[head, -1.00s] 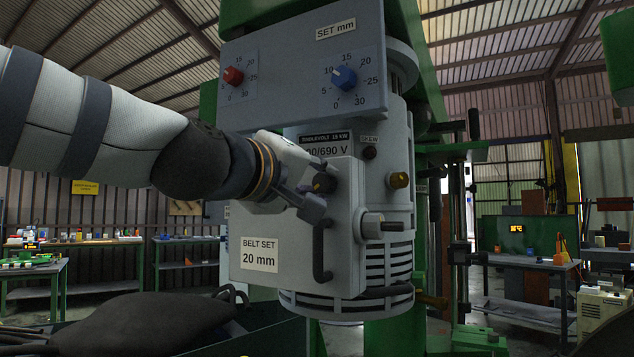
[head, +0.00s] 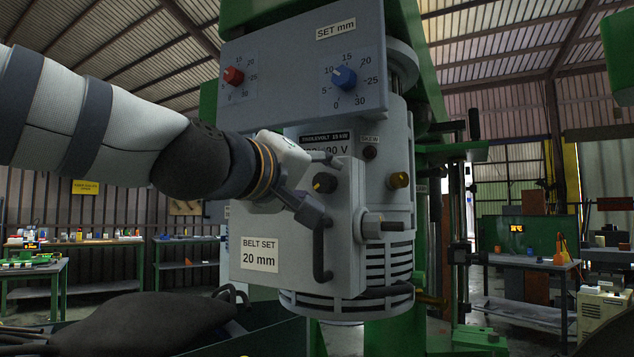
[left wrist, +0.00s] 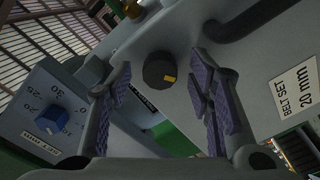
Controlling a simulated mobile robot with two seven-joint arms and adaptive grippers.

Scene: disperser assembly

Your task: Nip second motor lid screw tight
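The motor lid (head: 285,222) is a grey plate with a "BELT SET 20 mm" label, flat against the motor front. A black lid screw knob (head: 324,182) with a yellow mark sits on its upper part, and it also shows in the left wrist view (left wrist: 159,70). My left gripper (head: 319,184) is at this knob, with one finger above and one below it. In the left wrist view my left gripper (left wrist: 163,82) is open, with the knob between the fingers and clear gaps on both sides. My right gripper is not in view.
A black handle (head: 321,250) stands out from the lid just below the gripper. A panel with a red dial (head: 233,76) and blue dial (head: 344,77) hangs above.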

